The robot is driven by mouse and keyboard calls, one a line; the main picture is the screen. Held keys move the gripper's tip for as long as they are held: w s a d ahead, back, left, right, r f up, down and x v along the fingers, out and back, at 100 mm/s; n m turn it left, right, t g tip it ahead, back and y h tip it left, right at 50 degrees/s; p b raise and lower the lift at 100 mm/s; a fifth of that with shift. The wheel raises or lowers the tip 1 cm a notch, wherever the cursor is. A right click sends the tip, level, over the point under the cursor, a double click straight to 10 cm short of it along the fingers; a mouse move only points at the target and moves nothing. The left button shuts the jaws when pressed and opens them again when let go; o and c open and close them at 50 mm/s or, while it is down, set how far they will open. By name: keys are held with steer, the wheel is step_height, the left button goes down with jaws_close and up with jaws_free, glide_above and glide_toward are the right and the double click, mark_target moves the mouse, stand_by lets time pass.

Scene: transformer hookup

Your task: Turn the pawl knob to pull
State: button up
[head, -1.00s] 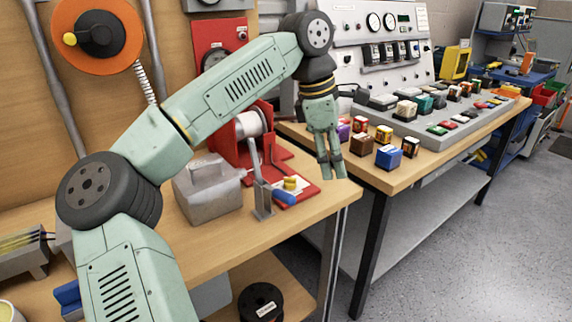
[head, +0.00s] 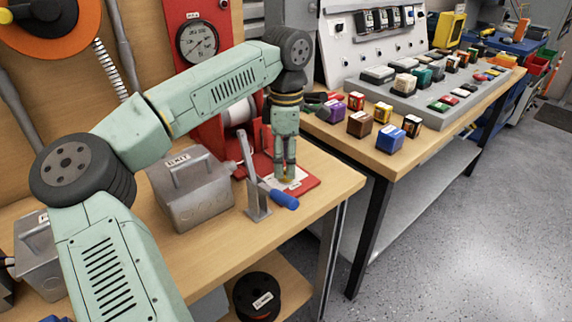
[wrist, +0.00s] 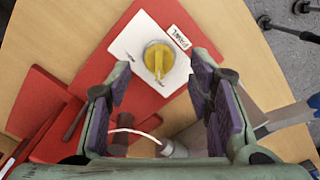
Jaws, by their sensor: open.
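The pawl knob (wrist: 158,60) is a round yellow knob with a raised bar grip, on a white plate (wrist: 124,44) with a small PAWL label (wrist: 180,37). The plate sits on a red base (wrist: 88,70). In the wrist view the knob lies ahead of my gripper (wrist: 160,85), between the lines of its two fingers. The fingers are open with purple pads and hold nothing. In the head view my gripper (head: 285,172) points down over the white plate, and its fingertips mostly hide the knob. I cannot tell whether they touch it.
A lever with a blue handle (head: 284,199) stands just in front of my gripper. A grey metal box (head: 192,192) is to the left. A red winch frame with a pale drum (head: 238,112) is behind. Colored blocks (head: 360,124) stand on the right-hand table.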

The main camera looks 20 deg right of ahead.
steer(key=shift+f, duration=1.3)
steer(key=shift+c, duration=0.3)
jaws_close()
